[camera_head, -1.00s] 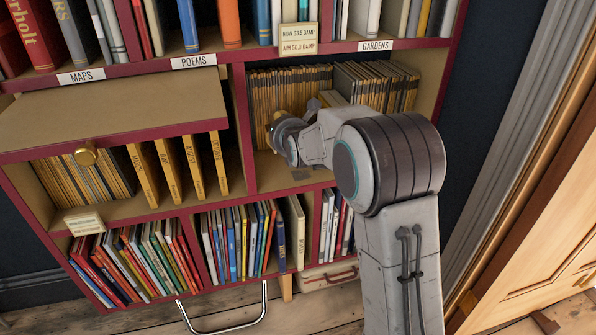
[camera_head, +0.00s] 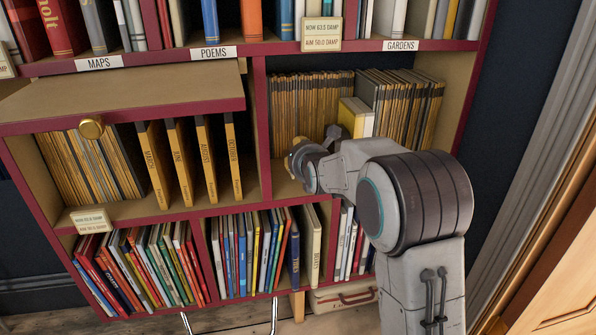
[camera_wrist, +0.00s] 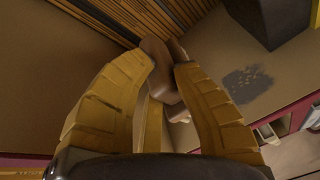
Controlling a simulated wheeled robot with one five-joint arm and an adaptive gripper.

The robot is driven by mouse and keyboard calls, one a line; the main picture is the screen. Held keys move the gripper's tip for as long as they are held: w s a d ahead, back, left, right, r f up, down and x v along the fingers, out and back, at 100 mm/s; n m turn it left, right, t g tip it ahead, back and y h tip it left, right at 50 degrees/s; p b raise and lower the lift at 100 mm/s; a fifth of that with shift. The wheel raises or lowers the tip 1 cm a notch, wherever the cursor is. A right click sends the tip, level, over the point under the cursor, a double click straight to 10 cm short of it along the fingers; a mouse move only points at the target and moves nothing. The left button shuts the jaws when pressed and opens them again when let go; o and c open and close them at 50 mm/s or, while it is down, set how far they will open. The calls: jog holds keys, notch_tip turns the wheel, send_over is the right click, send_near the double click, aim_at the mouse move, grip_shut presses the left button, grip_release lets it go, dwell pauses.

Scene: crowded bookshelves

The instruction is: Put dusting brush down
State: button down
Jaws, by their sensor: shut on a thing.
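The dusting brush (camera_wrist: 158,72) shows in the wrist view as a smooth brown piece between the fingertips. The rest of it is hidden behind the fingers or out of frame. In the head view my gripper (camera_head: 297,160) is at the front of the right middle compartment, left of a yellow book; the brush cannot be made out there. In the wrist view the bare tan shelf board (camera_wrist: 272,88) lies beyond the fingers and carries a dark grey smudge (camera_wrist: 247,83).
Rows of thin tan volumes (camera_head: 300,105) fill the back of this compartment, with a yellow book (camera_head: 352,118) standing out in front. A red upright (camera_head: 262,130) borders it on the left. My arm hides much of the shelf's right front.

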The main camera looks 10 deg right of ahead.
jog(key=shift+f+b, duration=0.85)
jog(key=shift+f, duration=0.95)
jog(key=shift+f, duration=0.1)
jog(key=c, duration=1.1)
grip_release()
